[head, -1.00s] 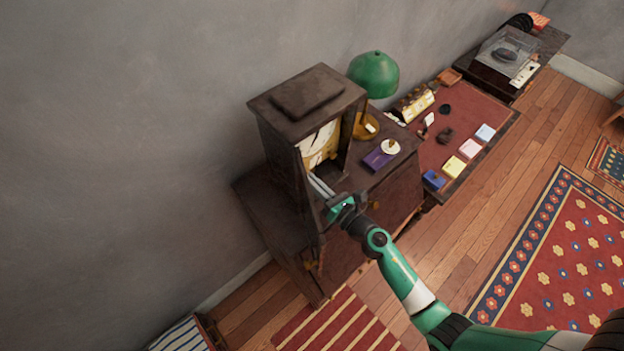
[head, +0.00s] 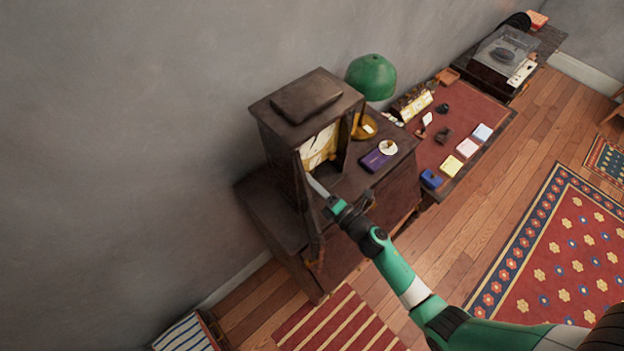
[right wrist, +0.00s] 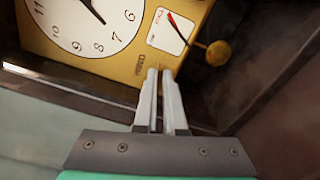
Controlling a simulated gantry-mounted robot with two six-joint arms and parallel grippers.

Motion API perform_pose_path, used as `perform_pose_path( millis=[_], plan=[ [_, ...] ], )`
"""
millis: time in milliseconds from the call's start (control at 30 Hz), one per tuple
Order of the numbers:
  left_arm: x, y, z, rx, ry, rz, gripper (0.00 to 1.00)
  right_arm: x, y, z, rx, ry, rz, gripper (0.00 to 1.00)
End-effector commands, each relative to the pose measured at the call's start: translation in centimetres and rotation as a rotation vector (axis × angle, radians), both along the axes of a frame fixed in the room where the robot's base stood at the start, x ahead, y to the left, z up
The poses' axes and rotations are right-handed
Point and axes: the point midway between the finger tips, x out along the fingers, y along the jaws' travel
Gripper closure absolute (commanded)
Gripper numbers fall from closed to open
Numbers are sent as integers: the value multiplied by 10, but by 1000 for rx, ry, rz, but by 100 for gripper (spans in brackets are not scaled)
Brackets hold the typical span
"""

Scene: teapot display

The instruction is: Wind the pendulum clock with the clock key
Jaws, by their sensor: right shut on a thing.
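The pendulum clock (head: 305,105) is a tall dark wooden case against the wall, with its front open. In the right wrist view its brass plate (right wrist: 115,72) carries a white dial (right wrist: 85,22) and a small white gauge (right wrist: 165,38) with a red needle; a round brass bob (right wrist: 217,53) hangs by the gauge. My right gripper (head: 310,179) reaches into the clock's open front. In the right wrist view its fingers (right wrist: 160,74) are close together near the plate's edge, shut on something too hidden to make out. I cannot make out the clock key. My left gripper is not in view.
On the cabinet right of the clock stand a green lamp (head: 371,77) and a purple box (head: 378,158). A red-topped desk (head: 462,112) with several small items lies beyond. The clock's wooden sides and frame (right wrist: 70,88) closely surround my fingers.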

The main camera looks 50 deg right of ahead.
Motion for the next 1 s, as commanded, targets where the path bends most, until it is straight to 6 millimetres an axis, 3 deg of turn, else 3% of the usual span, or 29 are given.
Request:
perform_pose_path(
  millis=[600, 1000],
  plan=[
    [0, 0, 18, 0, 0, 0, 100, 0, -1, -2, 563, -45, -3, 100],
    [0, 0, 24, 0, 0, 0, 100, 0, 0, -4, 775, -64, -4, 100]
  ],
)
